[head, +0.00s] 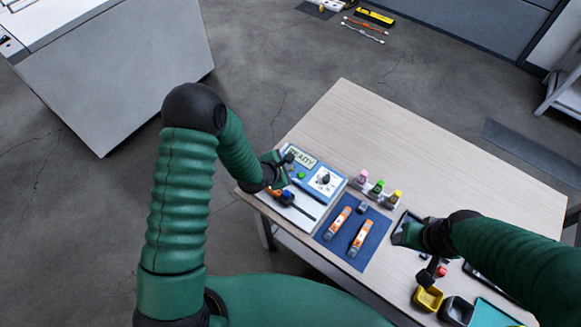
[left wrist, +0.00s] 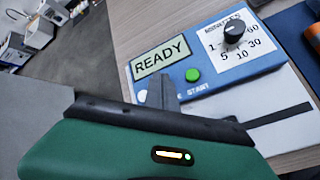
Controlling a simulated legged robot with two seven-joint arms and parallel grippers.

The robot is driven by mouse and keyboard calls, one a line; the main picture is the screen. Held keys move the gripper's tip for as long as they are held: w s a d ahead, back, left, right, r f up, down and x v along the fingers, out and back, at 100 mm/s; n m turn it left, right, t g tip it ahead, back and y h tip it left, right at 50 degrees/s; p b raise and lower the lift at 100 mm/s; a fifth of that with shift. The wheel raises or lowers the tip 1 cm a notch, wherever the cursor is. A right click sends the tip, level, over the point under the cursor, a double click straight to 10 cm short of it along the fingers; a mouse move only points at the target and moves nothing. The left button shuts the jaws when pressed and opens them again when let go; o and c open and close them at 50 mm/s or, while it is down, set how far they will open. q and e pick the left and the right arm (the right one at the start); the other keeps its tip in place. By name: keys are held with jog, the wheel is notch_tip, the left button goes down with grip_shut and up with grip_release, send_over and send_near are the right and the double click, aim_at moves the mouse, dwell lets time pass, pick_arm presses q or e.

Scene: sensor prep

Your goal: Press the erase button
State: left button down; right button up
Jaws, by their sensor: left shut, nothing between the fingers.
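A blue-topped device (head: 325,180) lies at the table's left end. In the left wrist view its panel (left wrist: 215,80) carries a READY display (left wrist: 161,57), a green button (left wrist: 193,75) marked START and a black dial (left wrist: 234,33). A pale button (left wrist: 142,97) shows left of the START button, its label mostly covered; I cannot read it as erase. My left gripper (head: 283,166) is shut and empty at the device's left side. Its grey fingertip (left wrist: 164,92) overlaps the panel below the display, between the pale and green buttons; contact is unclear. My right gripper (head: 402,236) is over the table's middle, its fingers unclear.
A blue mat (head: 343,249) with two orange-and-white tools lies right of the device. A rack (head: 377,192) with pink, green and yellow tops stands behind it. A yellow bin (head: 428,298) and a dark bin (head: 457,311) are near the front. The table's back (head: 400,140) is clear.

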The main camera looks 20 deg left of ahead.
aim_at(289, 171)
pick_arm(q)
jog(key=shift+f+b, duration=0.3)
jog(key=shift+f, duration=0.1)
dwell(0.5)
jog(key=shift+r+p, duration=0.75)
jog(key=shift+r, duration=0.05)
notch_tip(289, 171, up, 5)
jog(key=p, duration=0.4)
dwell(0.6)
